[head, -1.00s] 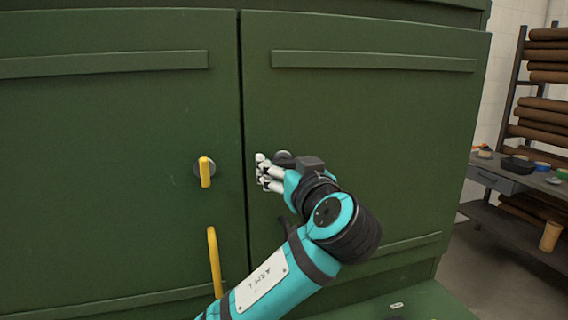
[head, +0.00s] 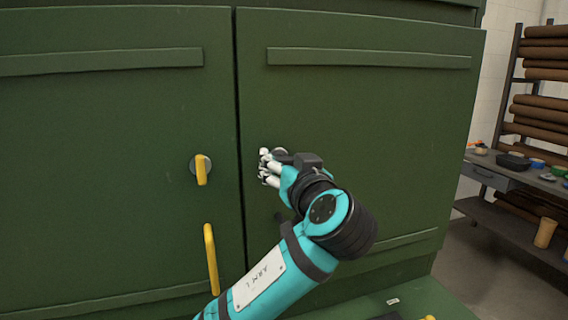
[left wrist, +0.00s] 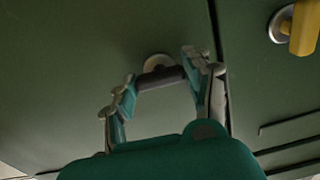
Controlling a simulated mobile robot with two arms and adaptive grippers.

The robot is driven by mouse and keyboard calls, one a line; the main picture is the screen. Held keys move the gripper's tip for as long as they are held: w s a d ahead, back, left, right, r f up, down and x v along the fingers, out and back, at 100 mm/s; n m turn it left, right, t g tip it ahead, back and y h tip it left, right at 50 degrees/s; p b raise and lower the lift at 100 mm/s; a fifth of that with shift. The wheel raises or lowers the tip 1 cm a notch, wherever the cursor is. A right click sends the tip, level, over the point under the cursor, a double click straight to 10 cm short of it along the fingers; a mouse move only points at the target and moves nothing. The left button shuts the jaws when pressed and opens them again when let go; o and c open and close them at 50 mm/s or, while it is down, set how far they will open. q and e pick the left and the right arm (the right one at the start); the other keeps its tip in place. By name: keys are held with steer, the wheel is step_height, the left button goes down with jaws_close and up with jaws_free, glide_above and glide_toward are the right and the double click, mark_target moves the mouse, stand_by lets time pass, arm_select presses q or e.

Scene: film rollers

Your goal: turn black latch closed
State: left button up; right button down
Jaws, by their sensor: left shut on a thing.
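The black latch (left wrist: 162,75) sits on a round metal base on the right green door. In the left wrist view it lies between the two fingers of my left gripper (left wrist: 160,84), which are shut on it. In the head view my left gripper (head: 266,167) is at the right door, just right of the seam. There the fingers and wrist hide most of the latch, so I cannot tell its angle well. My right gripper is in neither view.
A yellow latch (head: 202,170) is on the left door, pointing down; a yellow handle (head: 211,258) is below it. A dark handle (head: 279,216) is partly hidden behind my arm. A workbench (head: 490,177) and a rack of brown rolls (head: 545,80) stand at the right.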

arm_select(q)
steer(key=m, duration=0.4)
steer(key=shift+p, duration=0.35)
steer(key=m+p, duration=0.1)
steer(key=m, duration=0.2)
steer(key=shift+r+m, duration=0.1)
steer(key=shift+m, duration=0.3)
steer(key=m+p, duration=0.3)
steer(key=m, duration=0.1)
steer(key=shift+m+p, duration=1.5)
steer(key=shift+m, duration=0.7)
steer(key=o, duration=1.2)
